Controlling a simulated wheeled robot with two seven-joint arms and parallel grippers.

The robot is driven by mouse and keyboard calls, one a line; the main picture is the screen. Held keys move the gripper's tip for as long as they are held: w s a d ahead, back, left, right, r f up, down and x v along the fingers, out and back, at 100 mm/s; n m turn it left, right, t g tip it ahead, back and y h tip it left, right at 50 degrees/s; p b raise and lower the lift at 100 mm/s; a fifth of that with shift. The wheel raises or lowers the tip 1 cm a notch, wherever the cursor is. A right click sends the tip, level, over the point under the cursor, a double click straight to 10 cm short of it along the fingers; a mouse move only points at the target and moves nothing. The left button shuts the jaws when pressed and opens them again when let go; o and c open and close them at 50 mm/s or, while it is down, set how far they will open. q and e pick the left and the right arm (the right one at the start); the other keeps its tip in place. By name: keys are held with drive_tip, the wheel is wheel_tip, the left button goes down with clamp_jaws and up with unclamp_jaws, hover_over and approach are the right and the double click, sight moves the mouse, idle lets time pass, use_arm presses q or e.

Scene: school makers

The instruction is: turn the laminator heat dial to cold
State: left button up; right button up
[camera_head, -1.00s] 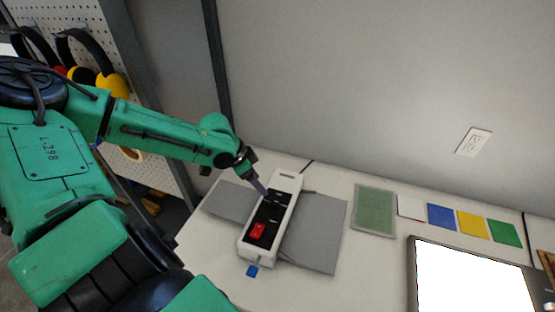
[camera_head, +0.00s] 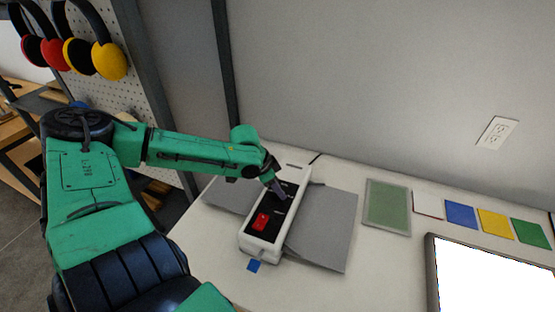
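The laminator (camera_head: 301,181) is a long white machine with a black top panel, standing on the white table between grey flaps. A red switch (camera_head: 261,221) shows near the front end of its panel. My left gripper (camera_head: 281,193) points down at the far half of the panel, at or just above its surface. The heat dial cannot be made out; the gripper covers that part of the panel. The fingers are too small to tell whether they are open or shut. My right gripper is not in view.
A blue tab (camera_head: 255,266) lies at the laminator's front. To the right are a green mat (camera_head: 387,206), several coloured cards (camera_head: 461,215) and a bright-screened device (camera_head: 485,275). A wall stands behind. Ear defenders (camera_head: 109,61) hang on the pegboard at upper left.

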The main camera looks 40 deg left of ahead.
use_arm(q)
clamp_jaws()
